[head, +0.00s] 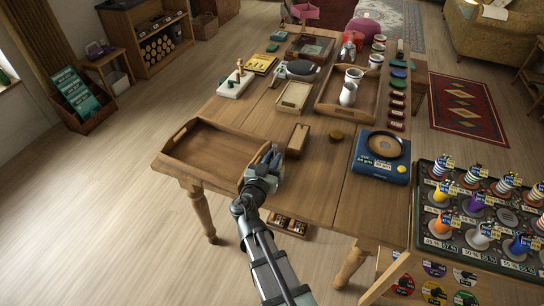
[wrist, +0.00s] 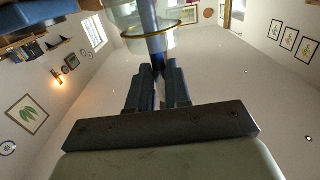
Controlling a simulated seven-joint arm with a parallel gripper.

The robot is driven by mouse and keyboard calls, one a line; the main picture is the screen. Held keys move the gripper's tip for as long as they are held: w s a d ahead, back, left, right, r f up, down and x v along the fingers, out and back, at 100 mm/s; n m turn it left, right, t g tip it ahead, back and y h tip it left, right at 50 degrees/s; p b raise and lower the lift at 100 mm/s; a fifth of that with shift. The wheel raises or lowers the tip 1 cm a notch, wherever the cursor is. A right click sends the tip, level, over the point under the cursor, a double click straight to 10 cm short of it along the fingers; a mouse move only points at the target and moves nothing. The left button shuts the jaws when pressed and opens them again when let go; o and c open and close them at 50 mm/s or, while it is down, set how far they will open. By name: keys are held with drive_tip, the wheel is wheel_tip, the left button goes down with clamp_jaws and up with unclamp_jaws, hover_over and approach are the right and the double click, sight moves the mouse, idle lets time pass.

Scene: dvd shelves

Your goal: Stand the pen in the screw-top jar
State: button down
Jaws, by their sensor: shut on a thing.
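My gripper (head: 273,156) is low at the near edge of the wooden table, by the right end of a wooden tray. In the wrist view my gripper (wrist: 158,76) has its fingers close together around the end of a dark, slim pen (wrist: 149,18). The pen runs up and away from the fingertips. A clear jar (wrist: 185,30) with a gold-coloured rim shows around the pen's line, just beyond the fingertips. I cannot tell whether the pen is inside the jar or in front of it. In the head view my gripper hides most of this spot.
The wooden tray (head: 170,151) is left of my gripper, with raised sides. A small wooden box (head: 298,139) stands just right of it. A blue box (head: 369,169) with a round dish is further right. Bare tabletop (head: 325,180) lies between.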

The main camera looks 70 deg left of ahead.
drive_tip(key=shift+f, duration=0.2)
drive_tip(key=c, duration=1)
unclamp_jaws()
drive_tip(key=v, duration=1.4)
drive_tip(key=shift+f, duration=0.1)
